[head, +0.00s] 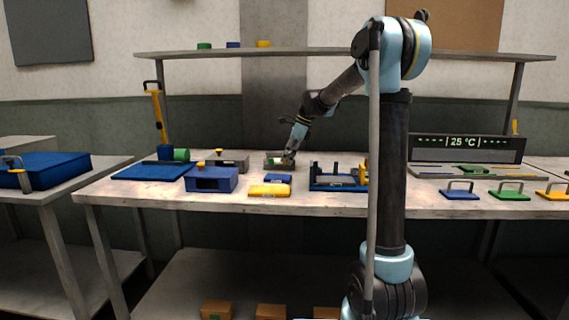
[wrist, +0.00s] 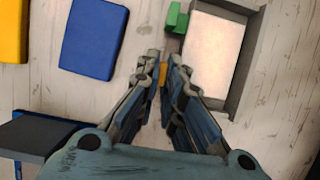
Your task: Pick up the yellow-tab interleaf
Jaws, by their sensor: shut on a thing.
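My gripper (wrist: 163,72) is over the worktop, its two fingers close together on a small yellow tab (wrist: 163,75) between the fingertips. It also shows in the head view (head: 289,158), low at the tray. The tab lies just left of a grey tray (wrist: 238,112) that holds a pale, flat sheet (wrist: 214,52). The fingers hide most of the tab, and I cannot tell how it joins the sheet. A green block (wrist: 177,18) sits at the tray's left edge, beyond the fingertips.
A blue block (wrist: 94,38) and a yellow block (wrist: 12,30) lie left of the gripper. In the head view, a blue box (head: 211,180) stands left and a blue fixture (head: 338,183) right. A shelf (head: 340,54) runs above the worktop.

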